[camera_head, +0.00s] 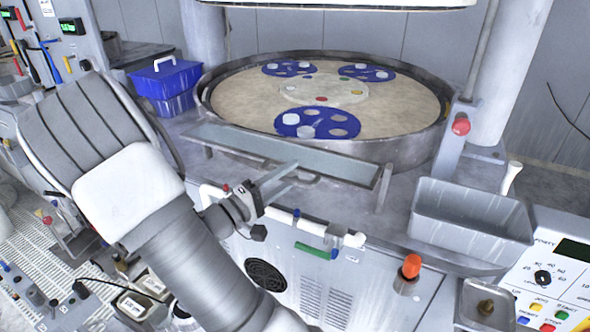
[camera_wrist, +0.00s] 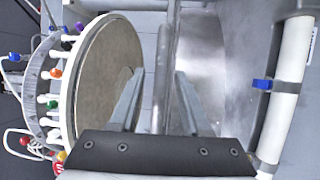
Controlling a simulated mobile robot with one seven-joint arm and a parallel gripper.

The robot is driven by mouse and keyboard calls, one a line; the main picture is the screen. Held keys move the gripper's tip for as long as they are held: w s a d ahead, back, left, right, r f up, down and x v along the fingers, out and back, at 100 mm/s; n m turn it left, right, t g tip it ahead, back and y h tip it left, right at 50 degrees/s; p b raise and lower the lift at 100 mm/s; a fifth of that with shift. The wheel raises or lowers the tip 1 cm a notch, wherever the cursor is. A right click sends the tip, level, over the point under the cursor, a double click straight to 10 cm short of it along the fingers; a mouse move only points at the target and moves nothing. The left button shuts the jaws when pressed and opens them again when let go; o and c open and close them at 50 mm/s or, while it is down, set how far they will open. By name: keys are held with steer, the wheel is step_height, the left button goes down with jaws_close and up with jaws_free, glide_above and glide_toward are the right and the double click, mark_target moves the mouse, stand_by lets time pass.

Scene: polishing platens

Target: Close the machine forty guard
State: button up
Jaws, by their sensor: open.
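The guard appears to be the long grey-green panel (camera_head: 285,152) in a metal frame, lying nearly flat along the front of the round polishing platen (camera_head: 400,108). A label reading "FORTY" is on the control panel (camera_head: 555,262) at the right. My gripper (camera_head: 296,173) is at the panel's front edge, with its two fingers open and pointing toward it. In the wrist view my gripper (camera_wrist: 160,75) shows both fingers apart, with a grey bar (camera_wrist: 163,40) showing between them. I cannot tell whether the fingers touch the bar.
A blue bin (camera_head: 167,92) stands left of the platen. A grey tray (camera_head: 470,225) and a red button (camera_head: 461,124) are at the right. An orange-red knob (camera_head: 411,266) and a green handle (camera_head: 313,250) are on the front. The wrist view shows a round plate (camera_wrist: 105,85) with coloured knobs.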

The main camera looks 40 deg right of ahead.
steer(key=shift+d+r, duration=0.2)
steer(key=shift+d, duration=0.95)
jaws_close()
steer(key=shift+w+r, duration=0.1)
steer(key=shift+r, duration=0.1)
stand_by(0.4)
